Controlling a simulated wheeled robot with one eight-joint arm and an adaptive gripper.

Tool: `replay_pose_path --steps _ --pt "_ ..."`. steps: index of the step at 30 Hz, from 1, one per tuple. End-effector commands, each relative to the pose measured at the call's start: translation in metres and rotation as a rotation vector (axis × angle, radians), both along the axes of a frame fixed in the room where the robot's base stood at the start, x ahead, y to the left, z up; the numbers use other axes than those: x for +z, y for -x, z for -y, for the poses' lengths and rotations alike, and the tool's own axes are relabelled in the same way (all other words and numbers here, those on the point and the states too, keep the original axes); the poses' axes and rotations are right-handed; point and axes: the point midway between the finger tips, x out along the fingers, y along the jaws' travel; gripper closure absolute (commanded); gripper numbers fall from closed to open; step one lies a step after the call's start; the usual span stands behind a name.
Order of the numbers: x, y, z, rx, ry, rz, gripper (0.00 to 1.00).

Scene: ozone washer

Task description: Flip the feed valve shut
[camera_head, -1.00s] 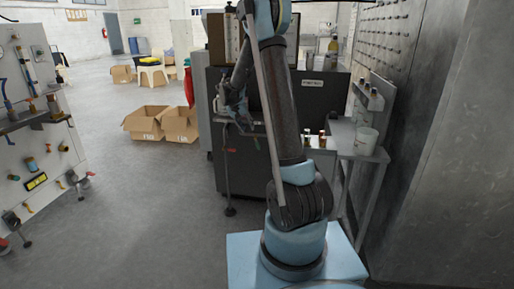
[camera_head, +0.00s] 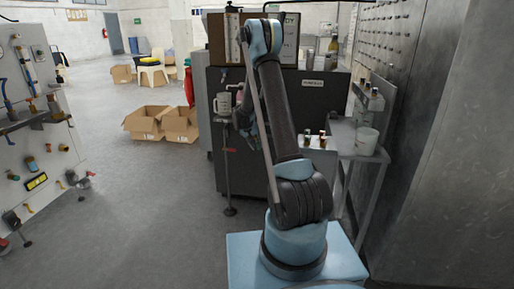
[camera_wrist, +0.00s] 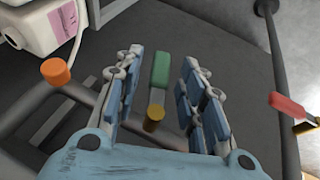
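In the wrist view my gripper (camera_wrist: 158,95) is open, its two blue-padded fingers spread on either side of a green valve handle (camera_wrist: 160,68). The handle's brass end (camera_wrist: 154,118) shows below it, also between the fingers. Neither finger clearly touches the handle. A red valve handle (camera_wrist: 288,104) is at the right, outside the fingers. An orange round cap (camera_wrist: 56,71) is at the left, on a grey pipe. I cannot tell from a label which valve is the feed valve. In the head view my gripper is mostly hidden by my arm.
A white box with a pink label (camera_wrist: 52,24) stands close at the left of my gripper, and a dark pipe (camera_wrist: 278,60) runs down the right. A dark cabinet (camera_head: 327,102) stands behind my arm. Grey floor (camera_head: 130,210) is clear at the left.

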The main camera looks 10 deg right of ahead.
Motion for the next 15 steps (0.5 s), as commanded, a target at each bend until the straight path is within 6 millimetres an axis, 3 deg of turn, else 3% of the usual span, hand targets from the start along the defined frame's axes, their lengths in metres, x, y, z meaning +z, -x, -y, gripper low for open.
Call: replay_pose_path --steps 14,15 --pt "-0.0114 -0.0031 0.0052 0.0 0.0 0.0 0.63" --pt "-0.0114 -0.0031 0.0053 0.0 0.0 0.0 0.68"
